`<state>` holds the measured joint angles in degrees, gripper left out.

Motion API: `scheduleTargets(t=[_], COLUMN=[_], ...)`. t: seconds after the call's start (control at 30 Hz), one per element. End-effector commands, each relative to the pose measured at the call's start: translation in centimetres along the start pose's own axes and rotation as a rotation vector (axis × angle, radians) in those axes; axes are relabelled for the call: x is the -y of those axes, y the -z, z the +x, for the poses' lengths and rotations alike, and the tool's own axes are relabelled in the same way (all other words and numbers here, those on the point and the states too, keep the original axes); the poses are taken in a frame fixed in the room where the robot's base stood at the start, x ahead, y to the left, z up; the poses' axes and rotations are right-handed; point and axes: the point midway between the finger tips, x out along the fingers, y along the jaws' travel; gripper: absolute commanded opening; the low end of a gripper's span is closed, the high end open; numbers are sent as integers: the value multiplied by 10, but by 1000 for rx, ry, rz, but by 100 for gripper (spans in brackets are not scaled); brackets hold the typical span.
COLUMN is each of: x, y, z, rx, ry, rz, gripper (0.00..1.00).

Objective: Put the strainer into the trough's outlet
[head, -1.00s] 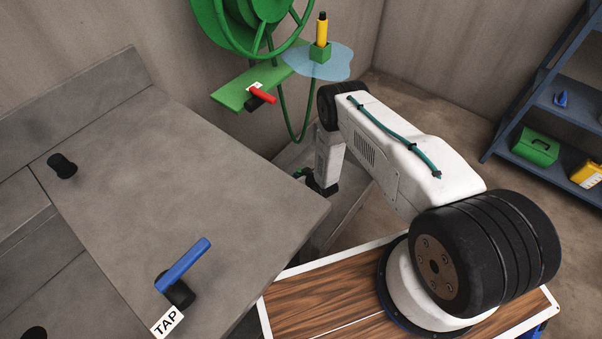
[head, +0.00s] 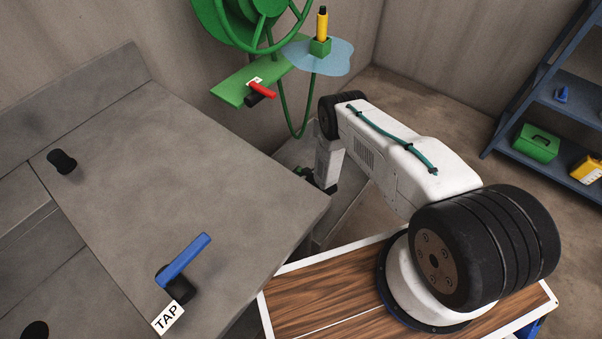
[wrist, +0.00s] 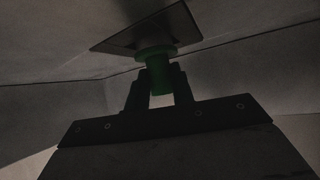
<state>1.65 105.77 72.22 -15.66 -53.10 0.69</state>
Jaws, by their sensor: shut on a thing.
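The green strainer (wrist: 159,70) is between the two dark fingers of my gripper (wrist: 160,88) in the wrist view. My gripper is shut on it. The strainer's wider end meets a dark square patch (wrist: 140,30) in the grey trough (wrist: 240,62), which looks like the outlet. The picture is dim, and I cannot tell whether the strainer is inside the opening or only against it. In the head view my gripper (head: 318,181) is low beyond the counter's right edge, and the strainer is mostly hidden there.
A grey counter (head: 190,150) with a blue tap lever (head: 186,259) fills the left. A green hose reel (head: 245,20) and a green bracket with a red lever (head: 262,89) are behind. A blue shelf (head: 570,110) stands at the right. Open floor (head: 440,115) lies between.

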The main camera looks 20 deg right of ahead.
Motion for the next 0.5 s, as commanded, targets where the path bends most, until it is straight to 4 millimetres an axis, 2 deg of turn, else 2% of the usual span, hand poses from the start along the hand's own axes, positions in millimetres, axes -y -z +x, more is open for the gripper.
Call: scheduleTargets(t=[0.4, 0.43, 0.5], x=[0, 0, 0], y=[-3, -3, -3], z=[2, 2, 2], rx=[0, 0, 0], ry=[0, 0, 0], rz=[0, 0, 0], gripper=[0, 32, 49])
